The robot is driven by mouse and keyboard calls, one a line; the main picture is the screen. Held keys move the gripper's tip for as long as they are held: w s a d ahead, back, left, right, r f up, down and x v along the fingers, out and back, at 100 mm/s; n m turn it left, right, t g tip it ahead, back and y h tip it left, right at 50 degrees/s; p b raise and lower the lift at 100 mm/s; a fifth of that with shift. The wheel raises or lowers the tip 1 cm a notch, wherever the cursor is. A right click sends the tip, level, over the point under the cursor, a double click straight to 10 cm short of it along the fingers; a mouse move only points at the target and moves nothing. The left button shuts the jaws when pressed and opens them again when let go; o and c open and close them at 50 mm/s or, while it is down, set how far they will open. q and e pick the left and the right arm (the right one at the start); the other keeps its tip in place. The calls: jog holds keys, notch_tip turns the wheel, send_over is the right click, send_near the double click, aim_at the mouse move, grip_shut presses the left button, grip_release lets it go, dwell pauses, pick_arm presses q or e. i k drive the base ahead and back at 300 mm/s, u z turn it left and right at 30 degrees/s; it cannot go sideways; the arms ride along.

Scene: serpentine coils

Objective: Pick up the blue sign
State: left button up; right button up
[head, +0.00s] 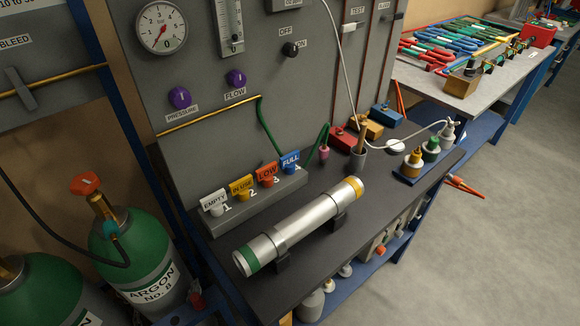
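The blue sign (290,162) reads FULL and stands upright in the rightmost place, number 4, of a grey stepped rack (258,203) on the dark bench. To its left in the same rack stand the orange LOW sign (267,175), the yellow REUSE sign (241,187) and the white EMPTY sign (214,201). A dark green hose (268,130) comes down from the panel close behind the blue sign. Neither of my grippers shows in the head view.
A silver cylinder (300,228) with green and yellow bands lies on cradles in front of the rack. Green argon tanks (140,250) stand at the left.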

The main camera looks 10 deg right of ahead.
aim_at(288, 162)
jog(key=k, duration=0.5)
jog(key=u, duration=3.15)
jog(key=k, duration=1.15)
jog(key=z, duration=2.05)
